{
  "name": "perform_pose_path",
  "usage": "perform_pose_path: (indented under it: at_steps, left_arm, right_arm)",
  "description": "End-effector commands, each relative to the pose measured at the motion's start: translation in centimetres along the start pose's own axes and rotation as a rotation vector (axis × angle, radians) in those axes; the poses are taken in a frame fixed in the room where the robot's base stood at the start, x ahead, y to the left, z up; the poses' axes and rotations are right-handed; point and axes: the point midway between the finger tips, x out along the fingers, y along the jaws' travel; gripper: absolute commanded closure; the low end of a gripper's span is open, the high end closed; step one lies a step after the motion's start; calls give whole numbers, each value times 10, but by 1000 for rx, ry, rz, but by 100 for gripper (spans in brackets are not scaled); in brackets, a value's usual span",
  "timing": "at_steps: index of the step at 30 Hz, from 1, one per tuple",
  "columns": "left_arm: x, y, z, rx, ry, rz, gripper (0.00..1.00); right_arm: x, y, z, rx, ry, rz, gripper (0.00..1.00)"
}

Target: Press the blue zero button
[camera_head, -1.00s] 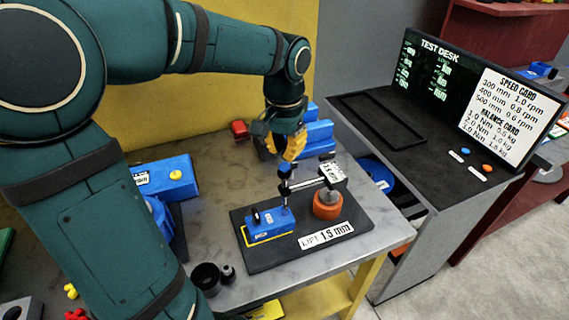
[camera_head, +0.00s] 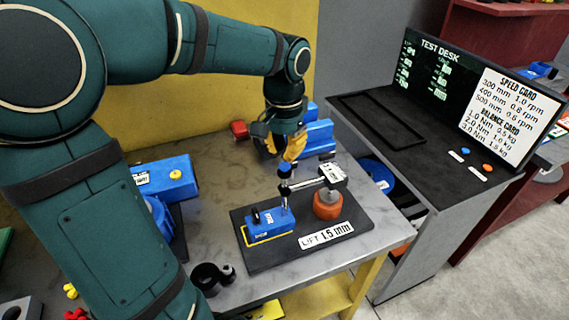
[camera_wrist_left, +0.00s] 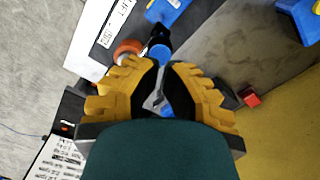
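A small blue button (camera_head: 466,151) sits on the test desk's dark top at the right, beside an orange button (camera_head: 487,166). White labels lie by both, too small to read. My left gripper (camera_head: 288,158) has yellow toothed fingers and points down over the dark plate, well left of the blue button. It is just above the top of a metal post on a blue block (camera_head: 270,224). In the left wrist view its fingertips (camera_wrist_left: 161,68) come together close to a blue and black part. I cannot tell whether they touch it. My right gripper is out of view.
The dark plate (camera_head: 262,260) carries an orange disc (camera_head: 327,207) and a "LIFT 1.5 mm" label. Dark cups (camera_head: 207,279) stand near the table's front edge. A blue box (camera_head: 170,178) is at left. A gap separates the table from the test desk (camera_head: 400,175).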

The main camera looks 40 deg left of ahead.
Motion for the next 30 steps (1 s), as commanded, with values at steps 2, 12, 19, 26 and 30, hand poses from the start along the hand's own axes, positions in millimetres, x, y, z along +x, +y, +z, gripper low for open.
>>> perform_pose_path:
  at_steps: [2,12,19,26,30]
  left_arm:
    - [3,0,0,0,0,0,100]
    - [13,0,0,0,0,0,100]
    - [19,0,0,1,0,0,100]
    - [25,0,0,1,-1,0,100]
    - [29,0,0,1,-1,0,100]
  right_arm:
    - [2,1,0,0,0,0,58]
    - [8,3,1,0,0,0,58]
    - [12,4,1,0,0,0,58]
    - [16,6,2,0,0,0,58]
    - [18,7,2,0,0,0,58]
